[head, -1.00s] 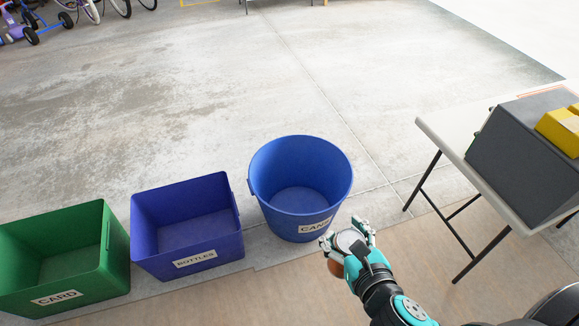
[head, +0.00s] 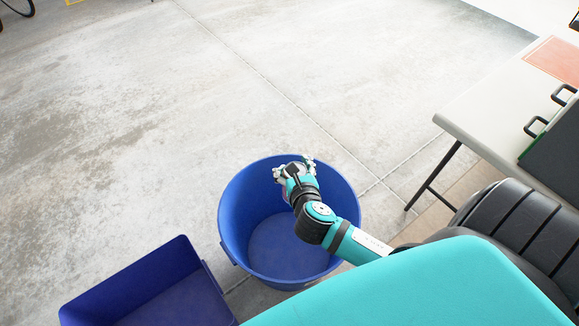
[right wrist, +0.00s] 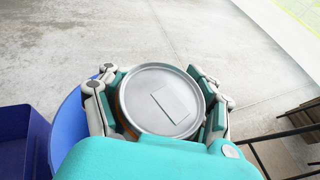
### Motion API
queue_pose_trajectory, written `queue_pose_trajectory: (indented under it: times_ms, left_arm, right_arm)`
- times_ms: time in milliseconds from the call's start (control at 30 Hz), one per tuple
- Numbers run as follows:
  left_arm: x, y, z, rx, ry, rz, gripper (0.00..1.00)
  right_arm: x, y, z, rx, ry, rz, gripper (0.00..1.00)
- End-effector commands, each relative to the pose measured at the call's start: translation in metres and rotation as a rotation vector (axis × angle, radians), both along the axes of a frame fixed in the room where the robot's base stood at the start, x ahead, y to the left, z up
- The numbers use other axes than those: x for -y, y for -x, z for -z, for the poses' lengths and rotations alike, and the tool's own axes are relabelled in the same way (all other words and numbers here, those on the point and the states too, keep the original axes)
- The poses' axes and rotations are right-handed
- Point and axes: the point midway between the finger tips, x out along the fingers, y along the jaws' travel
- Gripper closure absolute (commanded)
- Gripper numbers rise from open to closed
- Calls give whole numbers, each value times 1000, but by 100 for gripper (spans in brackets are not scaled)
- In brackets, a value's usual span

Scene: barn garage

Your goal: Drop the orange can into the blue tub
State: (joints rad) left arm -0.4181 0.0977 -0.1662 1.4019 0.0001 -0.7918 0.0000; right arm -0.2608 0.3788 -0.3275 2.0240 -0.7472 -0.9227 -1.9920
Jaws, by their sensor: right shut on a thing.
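The round blue tub (head: 235,220) stands on the floor in the middle of the head view, its inside visible and empty where I can see it. My right gripper (head: 293,170) is over the far part of the tub's opening in that view. In the right wrist view, my right gripper (right wrist: 160,100) is shut around the can (right wrist: 160,120), with fingers on both sides. The can's silver lid faces the camera and a sliver of its orange side shows at the left. In the head view the can is mostly hidden by the gripper. My left gripper is not in view.
A purple-blue rectangular bin (head: 150,285) stands left of the tub. A table (head: 480,110) with a dark case (head: 560,150) on it is at the right. The concrete floor (head: 130,110) beyond the tub is clear.

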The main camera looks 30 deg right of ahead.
Motion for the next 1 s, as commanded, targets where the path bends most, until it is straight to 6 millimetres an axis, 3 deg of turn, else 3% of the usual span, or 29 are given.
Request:
queue_pose_trajectory:
  times_ms: [33,100,200,333,500,767,1000]
  left_arm:
    - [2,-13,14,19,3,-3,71]
    - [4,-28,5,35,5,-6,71]
    - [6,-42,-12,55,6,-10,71]
    - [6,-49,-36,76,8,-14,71]
    - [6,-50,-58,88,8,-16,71]
    - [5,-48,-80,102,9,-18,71]
    - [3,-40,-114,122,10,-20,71]
  right_arm:
    - [10,-13,46,1,0,47,59]
    - [24,-29,81,1,-2,107,59]
    - [41,-48,125,1,-1,187,59]
    - [55,-65,167,0,-1,265,59]
    - [63,-76,191,0,1,316,59]
    - [65,-78,199,2,2,326,59]
    - [64,-77,210,0,1,325,59]
